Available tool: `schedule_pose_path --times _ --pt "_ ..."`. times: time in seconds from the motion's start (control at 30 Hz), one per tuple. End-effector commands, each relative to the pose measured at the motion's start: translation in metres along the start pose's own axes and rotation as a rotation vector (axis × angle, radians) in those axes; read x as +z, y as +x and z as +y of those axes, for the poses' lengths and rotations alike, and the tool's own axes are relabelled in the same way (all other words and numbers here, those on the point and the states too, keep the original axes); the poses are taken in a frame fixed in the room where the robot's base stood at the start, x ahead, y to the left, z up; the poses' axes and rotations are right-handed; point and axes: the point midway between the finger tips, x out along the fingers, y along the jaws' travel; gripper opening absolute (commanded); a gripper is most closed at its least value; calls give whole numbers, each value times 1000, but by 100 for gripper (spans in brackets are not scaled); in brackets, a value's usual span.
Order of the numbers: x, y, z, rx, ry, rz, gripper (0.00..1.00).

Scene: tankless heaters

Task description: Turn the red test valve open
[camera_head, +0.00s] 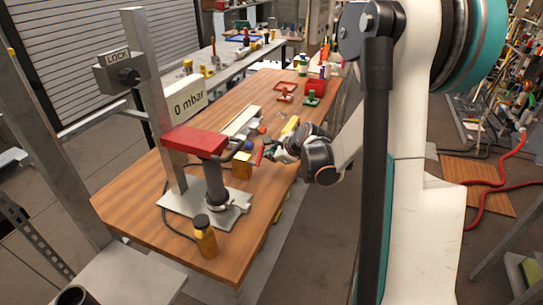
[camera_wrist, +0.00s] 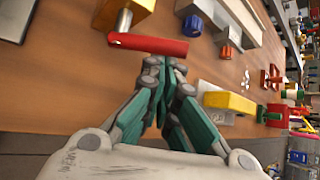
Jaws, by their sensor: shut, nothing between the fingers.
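The red test valve lever (camera_wrist: 140,42) is a cylindrical bar lying crosswise in the wrist view. In the head view my gripper (camera_head: 271,153) is just right of the lever.
A grey post with a red-topped head (camera_head: 195,140) stands left of the yellow block. An amber bottle (camera_head: 205,238) is at the near edge. Blue (camera_wrist: 193,25) and orange (camera_wrist: 226,52) knobs and a yellow bar (camera_wrist: 229,101) lie close on the right.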

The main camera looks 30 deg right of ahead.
Motion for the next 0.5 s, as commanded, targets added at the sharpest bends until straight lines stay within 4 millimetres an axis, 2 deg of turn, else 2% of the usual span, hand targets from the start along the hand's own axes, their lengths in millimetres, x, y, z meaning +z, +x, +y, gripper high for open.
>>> schedule_pose_path --times 0.5 --pt "14 -16 3 0 0 -1 0"
